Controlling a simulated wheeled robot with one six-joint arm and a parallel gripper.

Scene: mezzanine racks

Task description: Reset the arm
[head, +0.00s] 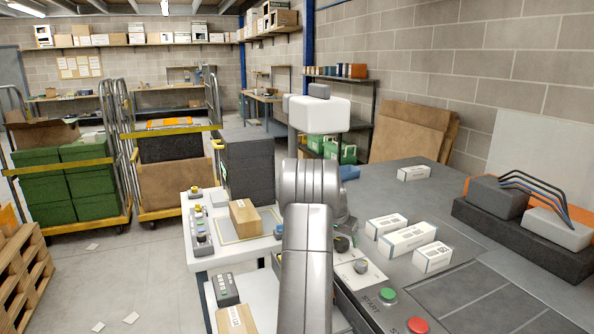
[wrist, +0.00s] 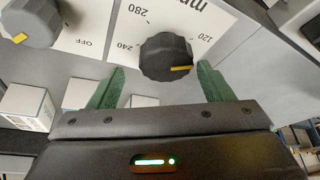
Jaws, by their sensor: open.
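My arm rises in the middle of the head view, over the edge between the white side table and the grey bench; its links hide my gripper there. In the wrist view my gripper (wrist: 160,90) is open, with its two green fingers apart and nothing held. A black dial knob (wrist: 166,57) with a yellow mark shows between and just beyond the fingertips; I cannot tell whether they touch it. The knob sits on a white scale plate with printed numbers. A grey knob (wrist: 30,22) with a yellow mark is at the upper left, by the word OFF.
White boxes (head: 408,238) lie on the grey bench (head: 400,195). A green button (head: 387,295) and a red button (head: 418,325) are at its front. A cardboard box (head: 244,217) stands on the white side table. Green crates (head: 90,165) fill a trolley at left.

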